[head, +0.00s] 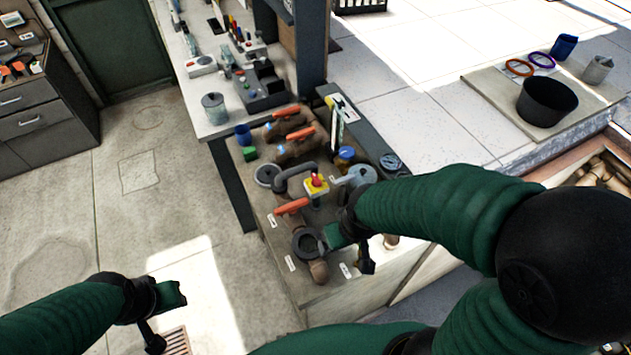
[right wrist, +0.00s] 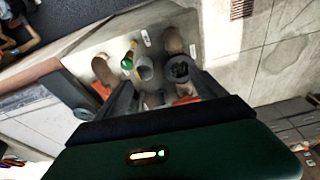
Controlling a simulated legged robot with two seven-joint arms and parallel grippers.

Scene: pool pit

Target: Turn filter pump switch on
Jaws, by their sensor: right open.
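My right gripper (head: 324,243) is over the bench's near end, beside a dark round pipe opening (head: 305,243), nearer me than the yellow box. The right wrist view shows its two fingers (right wrist: 152,80) spread apart, with a grey cylinder (right wrist: 145,68) beyond them and no object visibly held. My left gripper (head: 170,296) hangs over the floor at lower left; its fingers are unclear.
Orange-handled valves (head: 292,135) and a grey curved pipe (head: 290,178) crowd the bench around the yellow box. A workbench with tools (head: 205,105) joins it behind. A black tub (head: 546,101) stands on a slab at right. The floor at left is clear.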

